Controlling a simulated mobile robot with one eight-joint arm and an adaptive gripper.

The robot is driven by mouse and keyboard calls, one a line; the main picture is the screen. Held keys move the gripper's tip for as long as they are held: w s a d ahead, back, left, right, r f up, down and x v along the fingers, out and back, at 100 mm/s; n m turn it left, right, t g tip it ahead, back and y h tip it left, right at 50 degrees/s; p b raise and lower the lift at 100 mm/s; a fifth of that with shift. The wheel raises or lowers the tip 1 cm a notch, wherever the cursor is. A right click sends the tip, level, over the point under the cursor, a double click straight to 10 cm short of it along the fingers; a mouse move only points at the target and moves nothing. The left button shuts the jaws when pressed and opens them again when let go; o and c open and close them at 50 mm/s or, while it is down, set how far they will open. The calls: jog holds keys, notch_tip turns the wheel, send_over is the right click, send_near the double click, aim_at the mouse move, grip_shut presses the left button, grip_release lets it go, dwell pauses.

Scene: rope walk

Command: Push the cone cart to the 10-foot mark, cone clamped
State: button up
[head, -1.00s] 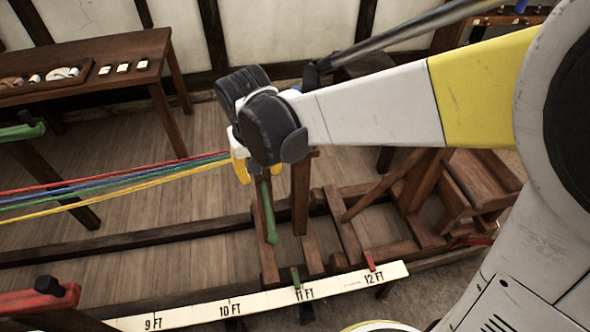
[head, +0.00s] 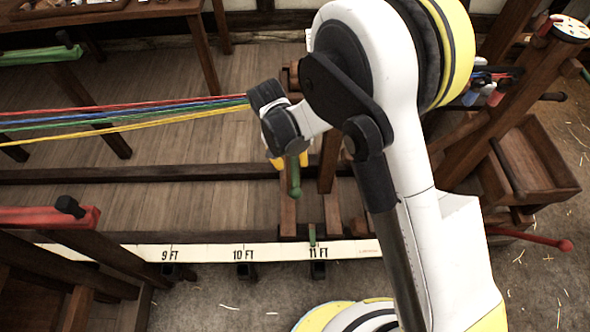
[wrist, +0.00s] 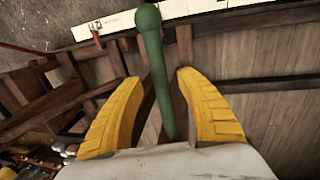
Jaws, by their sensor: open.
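The cone cart (head: 288,215) is a dark wooden frame with uprights, standing on the rails. Its small green pointer (head: 312,235) is at the 11 FT label on the white scale (head: 200,253). The 10 FT mark (head: 243,254) lies to its left. A green handle (head: 295,180) hangs at the cart. My gripper (head: 290,162) is open over it, yellow fingers pointing down. In the wrist view the round-ended green handle (wrist: 151,40) runs between the two spread fingers, with a gap visible on each side. The cone and its clamping are hidden behind my wrist.
Red, blue, green and yellow strands (head: 150,113) stretch left from the cart. A red-topped stand (head: 45,217) is at lower left. A wooden crate (head: 535,170) and a red-knobbed lever (head: 530,238) are at right. The rails left of the cart look clear.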

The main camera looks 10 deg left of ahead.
aim_at(294, 167)
jog(key=shift+w+d+f+b, duration=0.1)
jog(key=shift+d+f+b, duration=0.15)
jog(key=shift+f, duration=0.6)
jog(key=shift+d+f+b, duration=0.1)
jog(key=shift+f+b, duration=0.1)
jog(key=shift+f, duration=0.65)
grip_shut()
